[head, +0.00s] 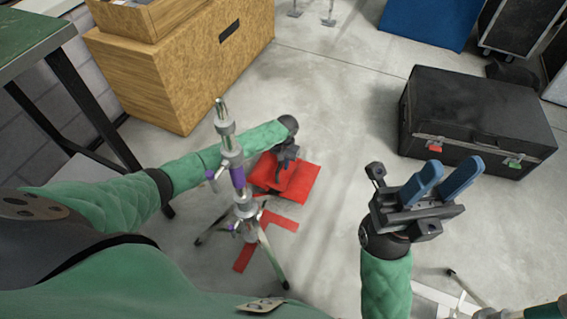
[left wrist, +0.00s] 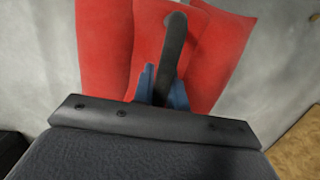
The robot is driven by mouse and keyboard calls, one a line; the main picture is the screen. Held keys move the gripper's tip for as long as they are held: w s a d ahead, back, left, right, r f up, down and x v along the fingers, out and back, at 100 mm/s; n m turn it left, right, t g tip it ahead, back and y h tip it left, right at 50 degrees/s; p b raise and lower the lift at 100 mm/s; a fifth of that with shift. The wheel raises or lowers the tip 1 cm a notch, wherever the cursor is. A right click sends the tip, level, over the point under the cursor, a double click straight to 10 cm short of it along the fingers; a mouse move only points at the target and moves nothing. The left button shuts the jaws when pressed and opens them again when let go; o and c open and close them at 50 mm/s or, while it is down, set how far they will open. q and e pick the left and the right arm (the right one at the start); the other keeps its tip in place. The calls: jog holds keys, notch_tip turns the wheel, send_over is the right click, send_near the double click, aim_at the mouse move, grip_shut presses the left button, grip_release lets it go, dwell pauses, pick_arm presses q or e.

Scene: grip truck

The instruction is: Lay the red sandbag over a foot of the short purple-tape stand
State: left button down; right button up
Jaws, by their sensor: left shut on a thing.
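The red sandbag (head: 302,187) lies behind and right of the purple-tape stand in the head view. It fills the top of the left wrist view (left wrist: 105,45), with a black strap (left wrist: 174,50) over its middle. My left gripper (head: 284,166) is shut on the strap, its blue fingers (left wrist: 162,88) on either side. I cannot tell whether the bag touches the floor. The short stand (head: 238,178) is upright, with purple tape on its pole and spread legs; my left arm passes behind the pole. My right gripper (head: 453,168) is open and empty.
Red tape marks (head: 282,221) lie on the floor by the stand. A wooden cabinet (head: 165,80) and a green-topped table (head: 30,40) stand left. A black case (head: 480,110) stands right. Another stand's foot (head: 465,285) shows lower right. The floor between the bag and the case is clear.

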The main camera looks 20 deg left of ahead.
pick_arm(q)
jog(key=shift+f, duration=1.05)
dwell(0.4)
jog(key=c, duration=1.3)
grip_release()
jog(key=shift+f, duration=0.1)
jog(key=shift+s+f+b, duration=0.15)
jog(key=shift+f+b, duration=0.05)
jog(key=shift+b, duration=0.1)
jog(key=shift+r, duration=0.4)
jog(key=r+p, duration=0.1)
jog(key=r, duration=0.2)
jog(key=w+r+p, duration=0.1)
jog(key=r, duration=0.3)
jog(key=shift+w+p, duration=0.15)
jog(key=shift+p, duration=0.2)
jog(key=shift+r, duration=0.15)
